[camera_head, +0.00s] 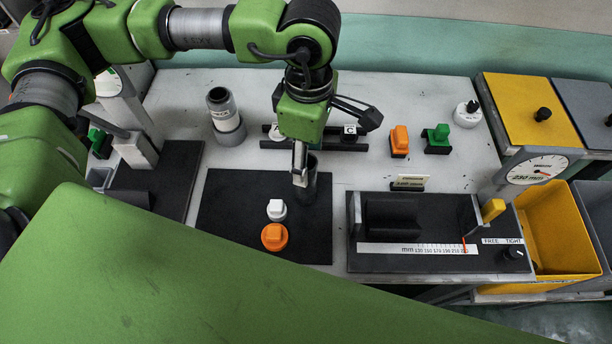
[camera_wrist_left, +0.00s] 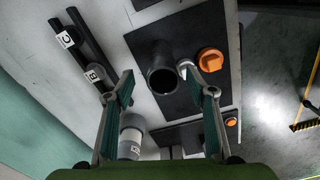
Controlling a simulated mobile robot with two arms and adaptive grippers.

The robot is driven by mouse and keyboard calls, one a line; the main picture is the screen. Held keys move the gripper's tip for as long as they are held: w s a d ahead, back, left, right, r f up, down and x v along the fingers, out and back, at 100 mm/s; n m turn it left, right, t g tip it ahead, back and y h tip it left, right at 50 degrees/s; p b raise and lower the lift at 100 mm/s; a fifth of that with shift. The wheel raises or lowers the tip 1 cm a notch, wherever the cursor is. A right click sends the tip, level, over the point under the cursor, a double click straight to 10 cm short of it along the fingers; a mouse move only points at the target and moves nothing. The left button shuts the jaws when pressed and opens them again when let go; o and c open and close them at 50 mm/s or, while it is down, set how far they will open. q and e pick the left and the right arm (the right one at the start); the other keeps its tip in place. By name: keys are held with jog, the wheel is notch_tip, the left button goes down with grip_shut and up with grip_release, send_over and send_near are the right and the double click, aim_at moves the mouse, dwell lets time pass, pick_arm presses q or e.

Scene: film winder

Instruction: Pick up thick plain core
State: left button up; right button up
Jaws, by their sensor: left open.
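The thick plain core, a dark grey hollow tube (camera_head: 312,180), stands upright on the black mat (camera_head: 228,215), partly hidden behind my left gripper in the head view. In the left wrist view the tube (camera_wrist_left: 162,78) shows its open end between the two fingers. My left gripper (camera_head: 300,172) points down, open and empty. It also shows in the left wrist view (camera_wrist_left: 163,84), its fingers spread on either side of the tube in the picture. I cannot tell whether they touch it. My right gripper is not in view.
A white knob (camera_head: 277,210) and an orange knob (camera_head: 274,237) stand on the mat. A grey cylinder marked CHECK (camera_head: 226,115) stands behind left. Dark rails with letter tags (camera_head: 350,131) lie behind the gripper. A measuring fixture (camera_head: 430,262) is at right, beside a yellow bin (camera_head: 545,225).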

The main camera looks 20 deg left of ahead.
pick_arm(q)
jog(key=f+p, duration=0.1)
jog(key=f, duration=0.1)
jog(key=f+p, duration=0.1)
jog(key=f, duration=0.2)
jog(key=shift+s+a, duration=0.15)
jog(key=shift+s, duration=0.05)
jog(key=shift+r, duration=0.1)
jog(key=c, duration=1.2)
jog(key=shift+r, duration=0.1)
